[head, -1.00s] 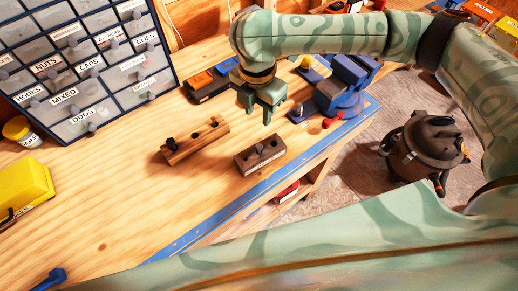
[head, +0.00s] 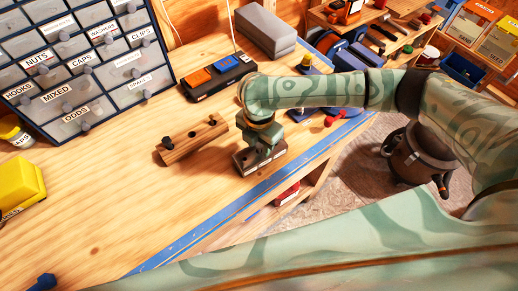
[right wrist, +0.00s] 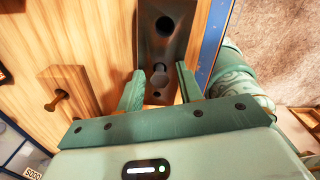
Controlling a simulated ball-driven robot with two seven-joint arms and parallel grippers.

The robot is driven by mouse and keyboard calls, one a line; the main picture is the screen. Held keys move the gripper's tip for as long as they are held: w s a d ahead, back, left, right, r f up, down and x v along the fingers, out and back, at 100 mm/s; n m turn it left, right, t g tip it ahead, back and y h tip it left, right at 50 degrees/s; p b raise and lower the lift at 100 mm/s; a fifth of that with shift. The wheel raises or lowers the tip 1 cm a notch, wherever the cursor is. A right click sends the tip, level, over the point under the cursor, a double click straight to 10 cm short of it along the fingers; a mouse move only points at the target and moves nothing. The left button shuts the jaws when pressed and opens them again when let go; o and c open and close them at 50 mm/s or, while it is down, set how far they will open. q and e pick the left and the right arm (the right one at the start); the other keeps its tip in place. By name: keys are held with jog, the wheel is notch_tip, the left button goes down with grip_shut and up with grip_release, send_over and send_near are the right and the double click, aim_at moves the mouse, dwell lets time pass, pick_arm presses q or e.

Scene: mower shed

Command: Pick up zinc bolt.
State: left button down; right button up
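The zinc bolt (right wrist: 160,76), with a grey rounded head, stands in the dark block (right wrist: 165,40) in the right wrist view. My right gripper (right wrist: 158,78) is open, with one finger on each side of the bolt and gaps still visible. In the head view my right gripper (head: 256,157) is low over the dark block (head: 244,169) and hides the bolt. A second bolt (head: 170,143) stands in the lighter wooden block (head: 198,138) to the left; in the right wrist view that bolt (right wrist: 61,99) looks brownish. My left gripper is not in view.
A drawer cabinet (head: 85,60) stands at the back left, with a yellow box (head: 18,185) in front. A black tray with orange and blue items (head: 222,74) and a grey case (head: 265,28) lie behind. A blue strip (head: 240,204) edges the bench.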

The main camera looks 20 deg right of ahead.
grip_shut()
jog(key=shift+r, duration=0.1)
